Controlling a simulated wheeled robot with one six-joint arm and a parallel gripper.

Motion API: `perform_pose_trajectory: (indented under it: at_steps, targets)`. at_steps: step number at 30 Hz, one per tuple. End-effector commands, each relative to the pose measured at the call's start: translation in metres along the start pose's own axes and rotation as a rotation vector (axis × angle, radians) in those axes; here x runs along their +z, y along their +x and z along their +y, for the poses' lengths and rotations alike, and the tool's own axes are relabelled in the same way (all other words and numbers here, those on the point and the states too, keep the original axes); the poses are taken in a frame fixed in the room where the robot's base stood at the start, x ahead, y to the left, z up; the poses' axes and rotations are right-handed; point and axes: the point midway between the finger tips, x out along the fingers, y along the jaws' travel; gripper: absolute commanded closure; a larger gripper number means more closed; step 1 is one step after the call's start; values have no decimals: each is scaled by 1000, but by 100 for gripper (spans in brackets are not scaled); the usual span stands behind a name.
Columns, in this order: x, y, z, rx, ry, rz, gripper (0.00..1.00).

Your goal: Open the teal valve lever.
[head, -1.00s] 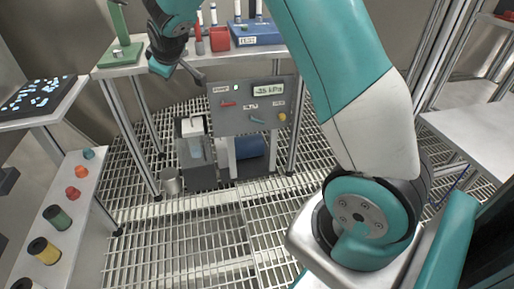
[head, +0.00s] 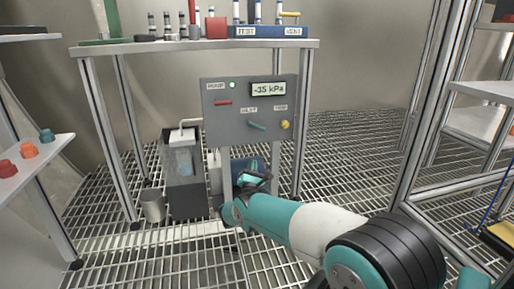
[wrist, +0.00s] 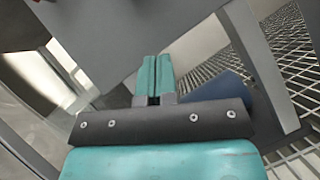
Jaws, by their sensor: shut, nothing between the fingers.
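My gripper (head: 256,178) is below the panel in the head view, apart from the lever. In the wrist view my gripper (wrist: 153,62) has its two teal fingers pressed together with nothing between them. The lever does not show in the wrist view.
The panel also holds a red lever (head: 223,103), a yellow knob (head: 285,125) and a display (head: 268,89) reading about -35 kPa. A blue tank (head: 240,165) and a clear-fronted chamber (head: 181,160) stand below. A metal cup (head: 152,205) is at the left.

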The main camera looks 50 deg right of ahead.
Motion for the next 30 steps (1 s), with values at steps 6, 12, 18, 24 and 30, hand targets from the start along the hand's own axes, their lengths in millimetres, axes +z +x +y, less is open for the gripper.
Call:
perform_pose_trajectory:
  at_steps: [6, 12, 18, 24, 30]
  targets:
    - [-6, 9, -2, 2, -3, -4, 100]
    - [-5, 23, -4, 2, -2, -4, 100]
    - [-4, 47, -3, 1, 1, -5, 100]
    - [-2, 86, -3, -1, 3, -6, 100]
    - [13, 112, -2, 0, 1, -3, 100]
